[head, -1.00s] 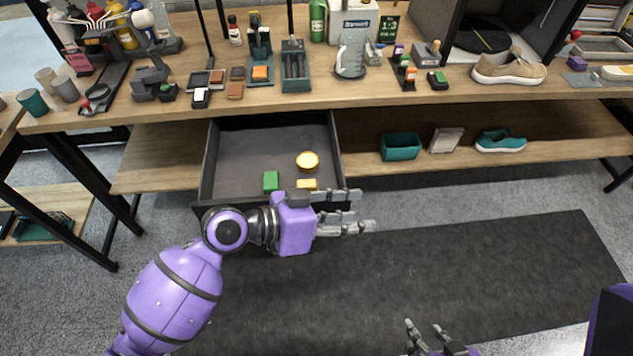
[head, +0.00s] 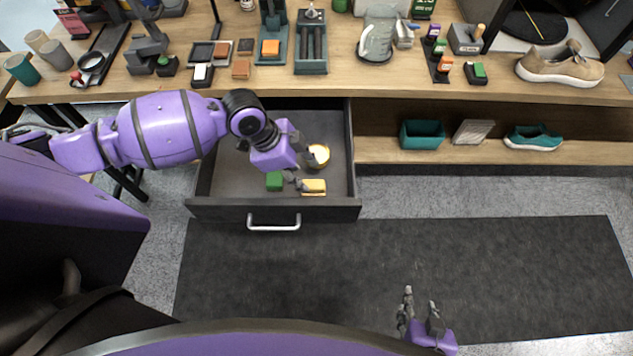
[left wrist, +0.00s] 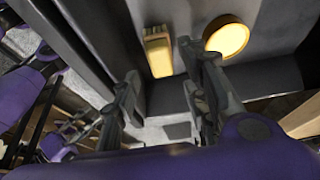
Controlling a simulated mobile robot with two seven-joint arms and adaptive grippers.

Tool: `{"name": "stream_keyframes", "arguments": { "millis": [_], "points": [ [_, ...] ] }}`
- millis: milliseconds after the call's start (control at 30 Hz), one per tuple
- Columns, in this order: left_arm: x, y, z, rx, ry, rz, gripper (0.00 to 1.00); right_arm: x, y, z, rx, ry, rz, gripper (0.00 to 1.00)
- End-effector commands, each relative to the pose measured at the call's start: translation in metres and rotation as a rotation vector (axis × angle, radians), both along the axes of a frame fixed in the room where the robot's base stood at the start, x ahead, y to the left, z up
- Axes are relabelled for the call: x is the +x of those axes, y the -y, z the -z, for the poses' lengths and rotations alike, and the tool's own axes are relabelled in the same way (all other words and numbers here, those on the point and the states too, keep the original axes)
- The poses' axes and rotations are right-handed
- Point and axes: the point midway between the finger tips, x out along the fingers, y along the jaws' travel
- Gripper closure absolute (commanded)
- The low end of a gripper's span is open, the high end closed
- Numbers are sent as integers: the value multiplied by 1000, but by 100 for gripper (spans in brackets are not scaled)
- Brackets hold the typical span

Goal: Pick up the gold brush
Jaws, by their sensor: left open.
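The gold brush (head: 314,187), a small rectangular block, lies on the floor of the open drawer, near its front and right of a green block. It also shows in the left wrist view (left wrist: 158,55), ahead of the fingertips and between their lines. My left gripper (head: 304,169) is inside the drawer area, open and empty, just above and left of the brush. In the left wrist view its two fingers (left wrist: 160,66) are spread apart, with no clear contact with the brush. My right gripper (head: 420,304) is open and empty at the bottom, over the dark mat.
A round gold tin (head: 320,153) lies close behind the brush, by my left fingers. A green block (head: 274,181) is to the left. The drawer's front wall (head: 225,209) and the tabletop edge (head: 400,92) bound the space. The mat (head: 480,265) is clear.

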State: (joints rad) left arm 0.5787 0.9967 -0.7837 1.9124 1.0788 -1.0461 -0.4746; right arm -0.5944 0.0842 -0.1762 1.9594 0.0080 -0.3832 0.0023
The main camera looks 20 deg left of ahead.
Motion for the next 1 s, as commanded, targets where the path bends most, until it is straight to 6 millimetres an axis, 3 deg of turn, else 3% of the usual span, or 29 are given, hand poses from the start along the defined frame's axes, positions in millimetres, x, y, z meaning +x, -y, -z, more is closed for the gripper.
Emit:
{"name": "stream_keyframes", "arguments": {
  "millis": [500, 800, 1000],
  "points": [
    [4, 24, 62, -3, 0, -1, 59, 2, -1, -3, 2, 3, -2, 60],
    [4, 26, 66, -3, 1, 0, 59, 3, -1, -3, 2, 4, -3, 60],
    [4, 26, 66, -3, 1, 0, 86, 2, -1, -3, 2, 4, -3, 60]
  ]
}}
